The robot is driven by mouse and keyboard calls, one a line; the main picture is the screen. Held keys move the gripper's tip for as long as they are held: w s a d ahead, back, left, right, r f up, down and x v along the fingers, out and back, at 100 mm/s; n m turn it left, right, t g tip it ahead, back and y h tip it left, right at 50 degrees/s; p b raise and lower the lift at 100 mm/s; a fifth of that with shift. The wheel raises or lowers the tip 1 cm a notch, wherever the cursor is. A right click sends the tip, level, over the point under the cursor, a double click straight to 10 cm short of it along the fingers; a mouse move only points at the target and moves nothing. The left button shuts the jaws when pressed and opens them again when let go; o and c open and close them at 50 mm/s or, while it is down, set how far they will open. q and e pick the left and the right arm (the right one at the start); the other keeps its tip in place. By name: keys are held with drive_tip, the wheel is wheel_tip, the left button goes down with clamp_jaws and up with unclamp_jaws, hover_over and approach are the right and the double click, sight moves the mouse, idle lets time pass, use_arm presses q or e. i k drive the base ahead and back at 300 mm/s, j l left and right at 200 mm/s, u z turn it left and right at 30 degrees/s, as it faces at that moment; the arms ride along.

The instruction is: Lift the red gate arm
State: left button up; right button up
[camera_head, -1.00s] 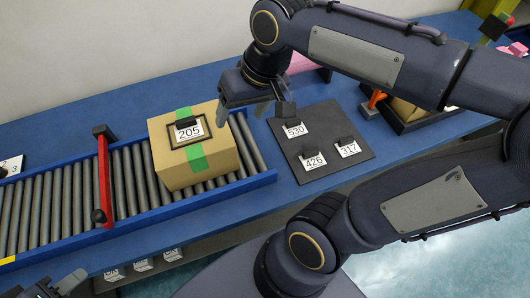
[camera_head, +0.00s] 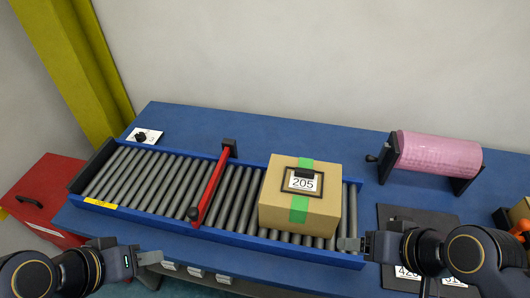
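The red gate arm (camera_head: 211,187) lies lowered across the roller conveyor, from a black mount (camera_head: 229,148) at the back rail to a dark round knob (camera_head: 193,213) at the front rail. My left gripper (camera_head: 155,267) is at the lower left, in front of the conveyor and apart from the gate arm; its fingers look spread, with nothing between them. My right gripper (camera_head: 350,243) points left by the conveyor's front right corner, near the box. Its finger spacing is unclear. A cardboard box (camera_head: 270,209) labelled 205 sits on the rollers right of the gate.
The conveyor (camera_head: 130,178) has blue side rails on a blue table (camera_head: 260,133). A pink roll (camera_head: 437,153) stands at the back right. A dark mat (camera_head: 395,214) with number tags lies partly behind my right arm. A red case (camera_head: 45,190) stands left.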

sight(197, 214)
drive_tip(key=j+z, duration=0.25)
drive_tip(key=j, duration=0.4)
drive_tip(key=i+j+z, duration=0.1)
drive_tip(key=j+z, duration=0.2)
drive_tip(key=j, duration=0.35)
